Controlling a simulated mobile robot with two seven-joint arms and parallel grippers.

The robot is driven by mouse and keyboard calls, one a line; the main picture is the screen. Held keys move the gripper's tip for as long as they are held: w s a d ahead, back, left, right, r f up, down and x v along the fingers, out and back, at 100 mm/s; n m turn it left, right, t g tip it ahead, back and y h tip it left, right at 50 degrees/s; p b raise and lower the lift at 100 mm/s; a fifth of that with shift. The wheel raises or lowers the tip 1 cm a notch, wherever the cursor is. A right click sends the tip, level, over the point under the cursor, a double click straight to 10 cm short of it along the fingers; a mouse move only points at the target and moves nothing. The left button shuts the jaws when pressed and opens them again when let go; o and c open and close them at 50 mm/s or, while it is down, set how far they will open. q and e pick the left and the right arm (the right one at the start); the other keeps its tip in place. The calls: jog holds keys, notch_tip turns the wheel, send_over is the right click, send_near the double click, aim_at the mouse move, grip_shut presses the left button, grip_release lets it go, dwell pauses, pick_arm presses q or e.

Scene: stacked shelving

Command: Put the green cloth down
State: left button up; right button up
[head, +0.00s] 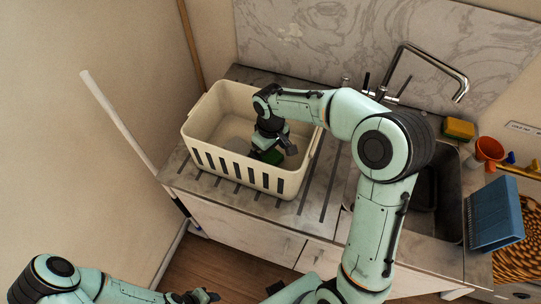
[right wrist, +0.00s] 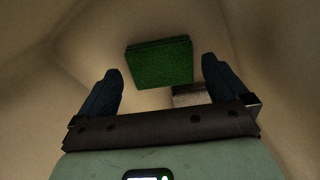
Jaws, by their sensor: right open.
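The green cloth (right wrist: 160,62) lies low inside the cream basket (head: 217,160), and a small part of it shows in the head view (head: 271,156) below my right gripper. In the right wrist view it looks like a folded, textured square beyond the fingertips. My right gripper (right wrist: 160,85) is open, with its two dark fingers spread and nothing between them. In the head view my right gripper (head: 275,145) reaches down into the basket and hides part of the cloth. My left gripper (head: 196,296) is at the bottom edge, away from the basket; its fingers are too small to read.
The basket stands on the ribbed drainboard (head: 325,180) left of the sink (head: 447,205). A faucet (head: 430,70) rises behind. A yellow-green sponge (head: 459,128), an orange cup (head: 489,149) and a blue rack (head: 494,214) are at the right. A white pole (head: 118,122) leans at the left wall.

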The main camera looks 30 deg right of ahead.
aim_at(270, 160)
notch_tip(270, 160, up, 9)
jog(key=shift+p, duration=0.45)
